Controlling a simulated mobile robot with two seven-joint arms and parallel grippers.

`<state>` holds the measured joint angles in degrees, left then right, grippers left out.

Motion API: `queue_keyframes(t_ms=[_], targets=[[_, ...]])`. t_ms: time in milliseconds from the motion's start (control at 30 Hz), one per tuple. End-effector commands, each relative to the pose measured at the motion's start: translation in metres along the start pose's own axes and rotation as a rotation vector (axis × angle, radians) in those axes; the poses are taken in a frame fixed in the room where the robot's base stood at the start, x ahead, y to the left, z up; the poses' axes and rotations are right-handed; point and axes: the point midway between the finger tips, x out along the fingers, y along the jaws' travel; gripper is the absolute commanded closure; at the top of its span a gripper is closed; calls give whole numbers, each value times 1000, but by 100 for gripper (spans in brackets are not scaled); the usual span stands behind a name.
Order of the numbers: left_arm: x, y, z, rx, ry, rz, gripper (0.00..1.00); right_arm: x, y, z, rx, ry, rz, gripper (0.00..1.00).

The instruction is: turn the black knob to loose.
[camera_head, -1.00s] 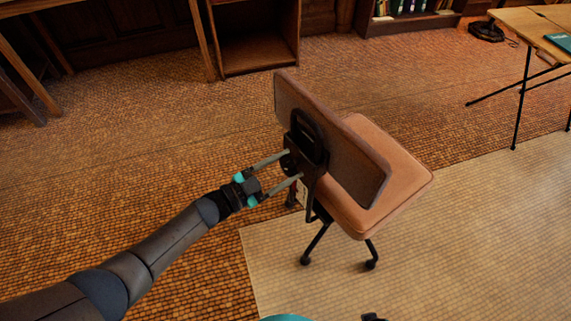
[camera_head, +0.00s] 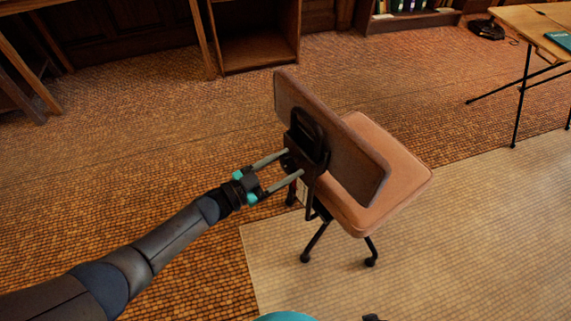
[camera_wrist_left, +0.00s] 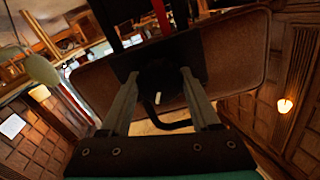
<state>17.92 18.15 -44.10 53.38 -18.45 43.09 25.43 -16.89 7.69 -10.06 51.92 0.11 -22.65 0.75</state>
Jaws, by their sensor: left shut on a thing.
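The black knob (camera_wrist_left: 158,82) sits at the back of a chair's backrest, on a black bracket (camera_head: 308,140). In the left wrist view the knob is dark, with a small pale mark, and lies between my gripper's two fingers. My left gripper (camera_head: 294,162) reaches the bracket from the left and is shut on the knob; it also shows in the left wrist view (camera_wrist_left: 160,88). In the head view the fingers and bracket hide most of the knob. My right gripper is in neither current view.
The chair has a pinkish-brown seat (camera_head: 395,170) and dark casters on the floor. A pale rug (camera_head: 450,250) lies under and right of it. A wooden table (camera_head: 540,30) stands at the far right, a wooden cabinet (camera_head: 255,50) at the back. Floor left of the chair is clear.

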Motion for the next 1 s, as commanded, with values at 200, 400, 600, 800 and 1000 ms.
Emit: queue_keyframes(t_ms=[200, 400, 600, 800, 1000], targets=[[0, -1, -2, -2, 4, -2, 15, 0, 1, -1, 0, 1, 1, 100], [0, 0, -1, -2, 3, -1, 7, 0, 1, -1, 0, 0, 1, 100], [-3, 0, 0, -1, 1, -1, 7, -1, 1, -2, 0, 2, 1, 100], [-27, 0, -1, -1, -2, -1, 7, 0, 12, 12, -1, -4, 14, 100], [-73, -1, -1, -2, -3, -2, 7, -2, 19, 31, -3, -7, 22, 100]])
